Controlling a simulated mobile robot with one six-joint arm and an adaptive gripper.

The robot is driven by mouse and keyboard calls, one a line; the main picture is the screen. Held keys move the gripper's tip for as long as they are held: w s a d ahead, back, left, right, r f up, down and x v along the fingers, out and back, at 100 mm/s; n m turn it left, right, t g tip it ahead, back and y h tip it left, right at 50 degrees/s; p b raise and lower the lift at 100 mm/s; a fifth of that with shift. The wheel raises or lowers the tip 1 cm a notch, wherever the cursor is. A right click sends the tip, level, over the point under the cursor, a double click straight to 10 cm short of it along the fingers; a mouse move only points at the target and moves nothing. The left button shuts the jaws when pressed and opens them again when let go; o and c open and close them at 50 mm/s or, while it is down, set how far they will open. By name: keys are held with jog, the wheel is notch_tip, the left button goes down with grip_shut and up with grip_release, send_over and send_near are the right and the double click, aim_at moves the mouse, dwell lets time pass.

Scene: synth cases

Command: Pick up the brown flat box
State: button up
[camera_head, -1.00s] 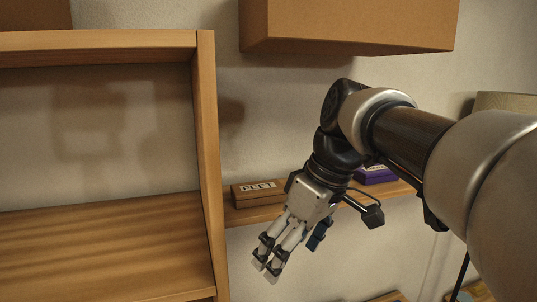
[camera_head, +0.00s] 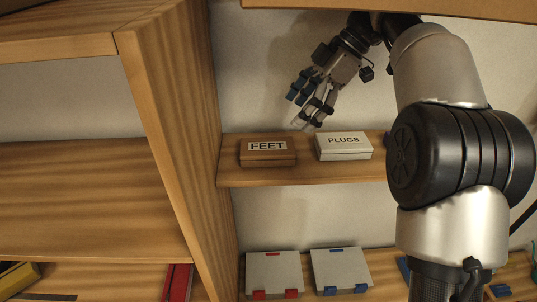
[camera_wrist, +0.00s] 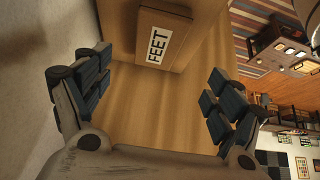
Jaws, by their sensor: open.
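The brown flat box labelled FEET (camera_head: 267,158) lies flat on the wooden shelf, near the shelf's left end. In the wrist view the box (camera_wrist: 178,28) is at the top middle, beyond the open fingers and not between them. My gripper (camera_head: 300,109) is open and empty. It is above the shelf, up and to the right of the brown box, with its fingers angled down to the left. It does not touch the box.
A white box labelled PLUGS (camera_head: 343,154) lies right of the brown box. A wooden side panel (camera_head: 180,110) stands close on the left. White cases (camera_head: 274,270) stand on a lower level. A board (camera_head: 400,8) hangs overhead. The wrist view shows bare shelf (camera_wrist: 160,110) before the box.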

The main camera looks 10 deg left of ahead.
send_near(270, 146)
jog(key=x, duration=0.3)
jog(key=shift+d+f+b, duration=0.1)
jog(key=shift+d+b, duration=0.05)
jog(key=shift+b, duration=0.15)
jog(key=shift+a+p+x, duration=0.2)
jog(key=shift+p+x, duration=0.1)
jog(key=shift+x, duration=3)
jog(key=shift+d, duration=0.1)
jog(key=shift+c, duration=0.3)
jog(key=c, duration=1.2)
jog(key=shift+o, duration=0.2)
